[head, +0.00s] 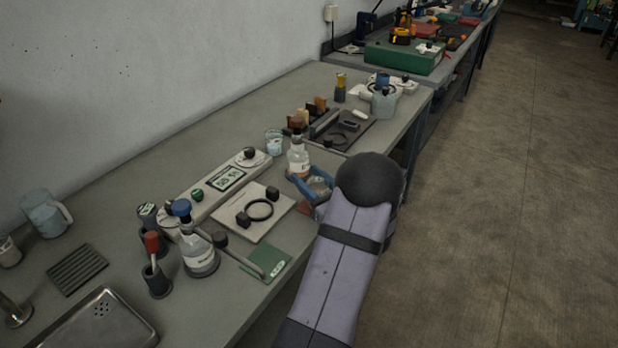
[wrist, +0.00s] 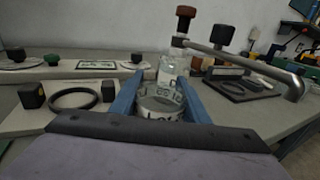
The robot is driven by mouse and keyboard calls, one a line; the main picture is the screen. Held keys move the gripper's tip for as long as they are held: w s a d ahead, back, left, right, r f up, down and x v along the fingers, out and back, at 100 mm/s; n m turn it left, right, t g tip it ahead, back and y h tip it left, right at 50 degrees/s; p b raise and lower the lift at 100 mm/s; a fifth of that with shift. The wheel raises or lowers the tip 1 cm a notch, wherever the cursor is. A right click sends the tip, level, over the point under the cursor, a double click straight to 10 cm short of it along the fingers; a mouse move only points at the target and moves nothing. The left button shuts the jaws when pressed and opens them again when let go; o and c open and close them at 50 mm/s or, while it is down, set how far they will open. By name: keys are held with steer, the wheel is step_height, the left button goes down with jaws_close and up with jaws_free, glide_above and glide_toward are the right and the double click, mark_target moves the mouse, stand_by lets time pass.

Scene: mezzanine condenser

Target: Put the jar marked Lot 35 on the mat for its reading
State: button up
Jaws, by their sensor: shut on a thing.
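My gripper (head: 312,186) is shut on a small clear glass jar (head: 319,184) with a pale label. In the wrist view the jar (wrist: 160,103) stands upright between the blue fingers. Its lettering is partly hidden by my wrist, so I cannot read the full lot number. I cannot tell whether its base touches the bench. A green mat (head: 276,256) with a white tag lies at the bench's front edge, to the lower left of the gripper. A pale plate with a black ring (head: 259,209) lies between them, left of the gripper.
A brown-capped bottle (head: 298,160) stands close behind the jar. A metal bar (wrist: 245,62) crosses the wrist view at right. A long instrument with a display (head: 228,179) sits behind the plate. A blue-capped bottle (head: 200,258) stands left of the mat.

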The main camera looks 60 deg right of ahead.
mark_target(323, 191)
steer(key=shift+f, duration=0.1)
steer(key=o, duration=1.1)
steer(key=shift+r, duration=0.2)
steer(key=b+v, duration=0.2)
steer(key=v, duration=1)
steer(key=shift+a+f, duration=0.1)
steer(key=shift+f, duration=0.05)
